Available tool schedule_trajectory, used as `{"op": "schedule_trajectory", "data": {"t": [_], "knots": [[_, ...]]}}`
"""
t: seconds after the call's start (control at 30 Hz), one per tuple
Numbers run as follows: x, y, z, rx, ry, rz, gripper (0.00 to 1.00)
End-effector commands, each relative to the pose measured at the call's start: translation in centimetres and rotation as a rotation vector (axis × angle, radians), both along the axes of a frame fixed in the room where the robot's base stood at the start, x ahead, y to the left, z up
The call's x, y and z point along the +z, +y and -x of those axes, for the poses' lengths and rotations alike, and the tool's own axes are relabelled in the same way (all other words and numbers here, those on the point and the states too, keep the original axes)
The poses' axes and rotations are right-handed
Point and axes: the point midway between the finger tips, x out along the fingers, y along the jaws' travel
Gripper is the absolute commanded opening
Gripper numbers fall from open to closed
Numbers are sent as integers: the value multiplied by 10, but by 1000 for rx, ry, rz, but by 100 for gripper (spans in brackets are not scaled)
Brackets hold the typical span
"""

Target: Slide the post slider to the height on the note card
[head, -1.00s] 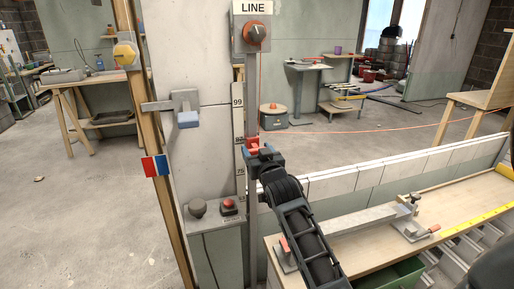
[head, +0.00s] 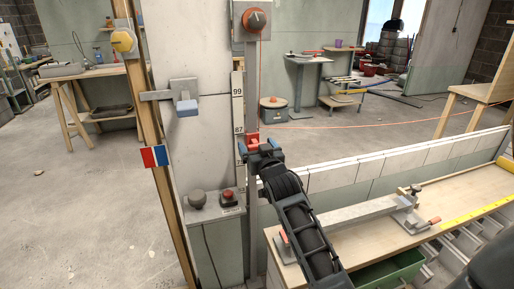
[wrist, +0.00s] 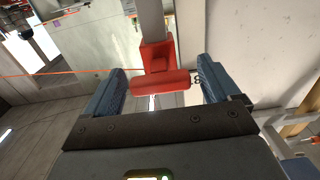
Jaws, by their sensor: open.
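The red post slider (head: 252,137) sits on the upright grey post (head: 252,80), beside a white number scale (head: 238,110) marked 99 near its top. A lower mark looks like 87, just above the slider's level. My gripper (head: 265,150) is at the slider's near side. In the wrist view, the slider's red crossbar (wrist: 160,84) lies between the two blue-grey fingers of my gripper (wrist: 164,88). The fingers are open, with a gap visible at each end of the bar. I see no readable note card.
An orange-and-grey dial (head: 256,20) is at the post's top. A grey clamp (head: 184,107) and a red button (head: 228,196) are left of the post. A workbench (head: 390,230) and a low tiled wall (head: 390,165) extend right. Open floor lies left.

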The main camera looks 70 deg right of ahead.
Motion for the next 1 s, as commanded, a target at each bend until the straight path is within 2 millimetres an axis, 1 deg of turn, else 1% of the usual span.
{"op": "schedule_trajectory", "data": {"t": [0.17, 0.4, 0.6, 0.77, 1.0], "knots": [[-2, 10, 8, 1, 1, -2, 89], [-2, 39, 33, 0, 3, -2, 89], [-2, 55, 47, 0, 2, -1, 89], [0, 59, 51, 0, 1, 1, 89], [0, 59, 51, 0, 0, 0, 89]]}}
